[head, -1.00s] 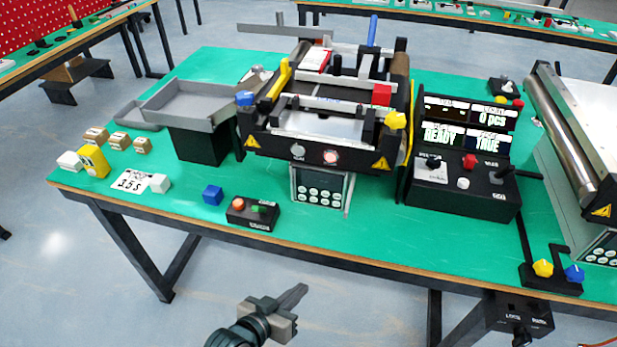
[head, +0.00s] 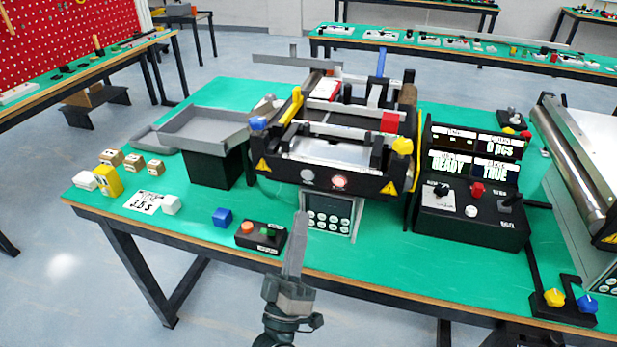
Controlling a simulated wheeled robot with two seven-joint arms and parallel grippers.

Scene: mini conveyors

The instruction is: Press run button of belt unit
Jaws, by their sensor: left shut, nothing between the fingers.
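The belt unit (head: 325,173) stands mid-table, with a white round button and a lit red one on its black front panel. Below the panel is a grey keypad (head: 330,214). A small black box (head: 250,241) at the table's front edge carries an orange button and a green button (head: 268,232). My left gripper (head: 302,216) is shut and empty, its fingers pointing up and away over the front edge, just right of the small box and in front of the keypad. Contact with anything cannot be seen. My right gripper is not in view.
A control console (head: 470,225) right of the belt shows READY and TRUE, with a red button and knobs. A grey tray (head: 205,127) stands left. Another conveyor is at right.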

